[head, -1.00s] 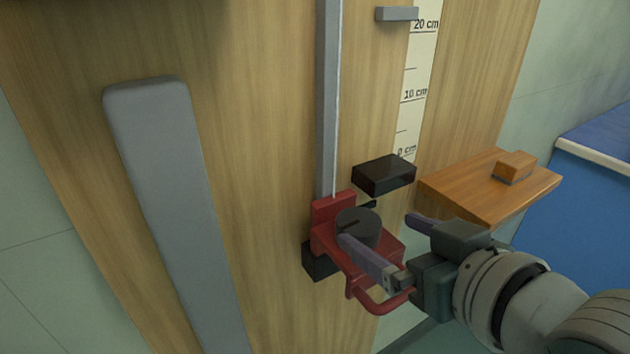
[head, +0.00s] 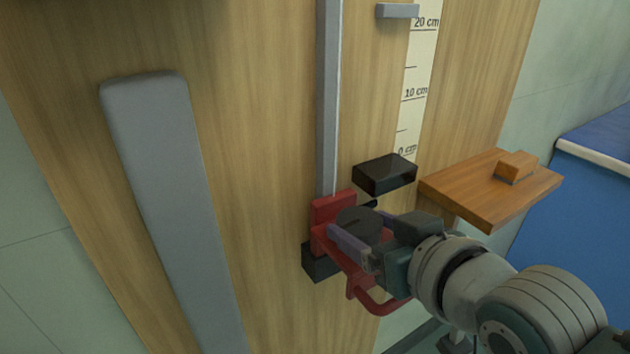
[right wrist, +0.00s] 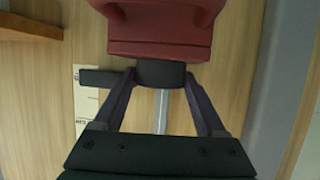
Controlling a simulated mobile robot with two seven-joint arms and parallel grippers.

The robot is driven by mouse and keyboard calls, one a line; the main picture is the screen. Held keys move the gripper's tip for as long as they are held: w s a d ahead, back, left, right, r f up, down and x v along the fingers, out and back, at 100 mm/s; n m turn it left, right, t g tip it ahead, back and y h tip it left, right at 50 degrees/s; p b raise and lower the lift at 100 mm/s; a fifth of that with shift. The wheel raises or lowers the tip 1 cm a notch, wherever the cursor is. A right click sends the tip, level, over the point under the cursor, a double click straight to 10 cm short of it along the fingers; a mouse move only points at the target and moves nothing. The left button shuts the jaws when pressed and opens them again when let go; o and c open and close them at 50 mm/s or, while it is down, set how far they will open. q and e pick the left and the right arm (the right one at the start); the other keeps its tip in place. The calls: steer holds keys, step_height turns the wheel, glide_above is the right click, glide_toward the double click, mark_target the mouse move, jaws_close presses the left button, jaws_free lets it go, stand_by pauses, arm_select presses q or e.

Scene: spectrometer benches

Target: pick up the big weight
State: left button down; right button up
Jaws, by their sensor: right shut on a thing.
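In the right wrist view the dark weight (right wrist: 160,73) sits between the two fingertips, against the red carriage (right wrist: 160,30). The weight appears still seated on the carriage; its underside is hidden. My left gripper is not in view.
A grey vertical rail (head: 328,100) runs up from the carriage. A black block (head: 384,175) juts out just above right, below a centimetre scale (head: 412,110). A wooden shelf (head: 470,197) with a small wooden block (head: 515,166) stands right, close above my arm.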

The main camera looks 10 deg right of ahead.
steer(key=c, duration=0.7)
steer(key=shift+c, duration=0.7)
steer(key=shift+r, duration=0.15)
